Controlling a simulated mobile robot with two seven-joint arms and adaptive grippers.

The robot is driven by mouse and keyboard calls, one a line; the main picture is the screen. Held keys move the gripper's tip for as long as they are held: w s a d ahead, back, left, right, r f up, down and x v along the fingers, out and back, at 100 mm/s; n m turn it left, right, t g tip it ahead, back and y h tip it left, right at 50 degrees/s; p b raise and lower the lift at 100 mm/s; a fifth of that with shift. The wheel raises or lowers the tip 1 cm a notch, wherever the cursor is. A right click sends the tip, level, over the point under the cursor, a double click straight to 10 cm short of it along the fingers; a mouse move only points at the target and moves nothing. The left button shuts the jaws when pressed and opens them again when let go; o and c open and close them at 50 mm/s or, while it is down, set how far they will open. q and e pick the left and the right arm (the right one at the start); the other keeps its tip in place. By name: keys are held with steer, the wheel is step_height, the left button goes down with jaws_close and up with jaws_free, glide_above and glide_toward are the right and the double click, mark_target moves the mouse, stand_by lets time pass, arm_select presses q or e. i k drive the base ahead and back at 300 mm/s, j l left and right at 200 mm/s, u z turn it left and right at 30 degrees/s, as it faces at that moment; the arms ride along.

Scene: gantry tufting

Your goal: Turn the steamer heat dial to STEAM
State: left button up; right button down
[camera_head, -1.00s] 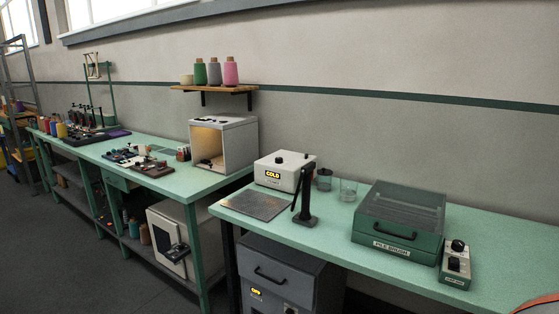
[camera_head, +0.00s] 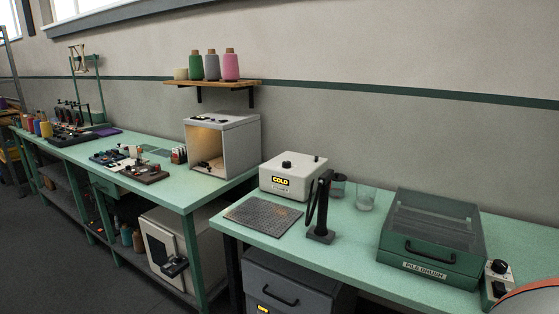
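The white steamer box (camera_head: 273,186) stands at the back left of the near green bench. A black handheld wand on a stand (camera_head: 320,234) stands in front of the box to the right. Neither of my grippers is in view.
A perforated metal plate (camera_head: 263,215) lies in front of the steamer. Two cups, one clear glass (camera_head: 366,198), stand to its right. A green PILE BRUSH box (camera_head: 432,232) and a small control box (camera_head: 497,280) are further right. An open-fronted lit cabinet (camera_head: 237,140) is left.

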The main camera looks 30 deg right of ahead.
mark_target(285, 164)
steer(key=i+z, duration=0.25)
steer(key=z, duration=0.2)
steer(key=i+z, duration=0.25)
steer(key=z, duration=0.2)
